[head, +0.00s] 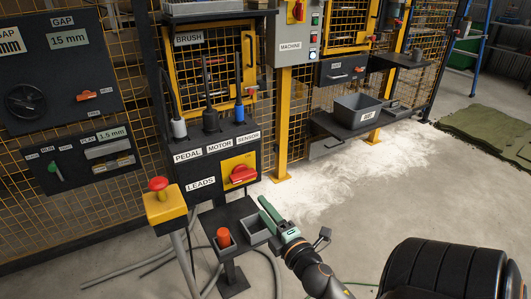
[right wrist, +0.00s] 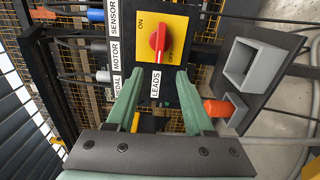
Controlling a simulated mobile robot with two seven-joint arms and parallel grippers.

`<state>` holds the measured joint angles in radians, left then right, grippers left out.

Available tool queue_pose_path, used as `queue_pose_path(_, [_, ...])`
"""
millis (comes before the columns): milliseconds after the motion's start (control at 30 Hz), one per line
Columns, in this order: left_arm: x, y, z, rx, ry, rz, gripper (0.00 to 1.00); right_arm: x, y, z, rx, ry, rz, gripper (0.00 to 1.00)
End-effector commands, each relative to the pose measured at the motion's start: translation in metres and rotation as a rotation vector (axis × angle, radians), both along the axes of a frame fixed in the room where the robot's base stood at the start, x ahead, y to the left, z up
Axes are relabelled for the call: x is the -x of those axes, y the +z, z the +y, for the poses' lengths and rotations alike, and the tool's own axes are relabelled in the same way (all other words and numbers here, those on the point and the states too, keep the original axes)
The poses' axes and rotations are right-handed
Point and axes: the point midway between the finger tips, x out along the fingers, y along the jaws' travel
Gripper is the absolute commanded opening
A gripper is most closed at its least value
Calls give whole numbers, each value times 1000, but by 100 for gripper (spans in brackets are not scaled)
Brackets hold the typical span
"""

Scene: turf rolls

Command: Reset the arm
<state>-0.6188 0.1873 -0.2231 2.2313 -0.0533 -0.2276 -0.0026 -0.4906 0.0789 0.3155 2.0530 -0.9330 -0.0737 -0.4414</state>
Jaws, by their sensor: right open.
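My right gripper (head: 268,212) reaches in from the bottom right in the head view, its green fingers apart with nothing between them. It is in front of the LEADS panel (head: 200,185), near a small dark shelf. In the right wrist view, the open fingers (right wrist: 159,88) frame the LEADS label, with the red rotary switch (right wrist: 158,42) on its yellow plate just beyond. The fingers look apart from the panel. My left gripper is not in view.
The small shelf holds an orange cylinder (head: 224,238) and a grey bin (head: 258,232). A yellow post with a red button (head: 159,184) stands left. Hoses lie on the floor. A grey tray (head: 358,109) and green turf (head: 490,130) are farther right, past open floor with white powder.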

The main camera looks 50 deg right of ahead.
Motion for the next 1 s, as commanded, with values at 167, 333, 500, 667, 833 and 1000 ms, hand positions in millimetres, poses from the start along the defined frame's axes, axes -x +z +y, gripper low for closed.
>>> queue_pose_path(167, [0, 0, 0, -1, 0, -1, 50, 0, 0, 0, 0, 0, 0, 52])
queue_pose_path(333, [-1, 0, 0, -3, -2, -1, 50, 0, 0, 0, 0, 0, 0, 52])
queue_pose_path(500, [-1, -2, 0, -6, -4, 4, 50, -1, -1, 6, -36, 13, -7, 52])
queue_pose_path(667, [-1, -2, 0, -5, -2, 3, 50, -5, -7, 50, -301, 97, -37, 52])
queue_pose_path(833, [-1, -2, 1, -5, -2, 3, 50, 1, -20, 137, -821, 225, -18, 52])
queue_pose_path(1000, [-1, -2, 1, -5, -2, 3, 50, 27, -29, 230, -1373, 302, 106, 52])
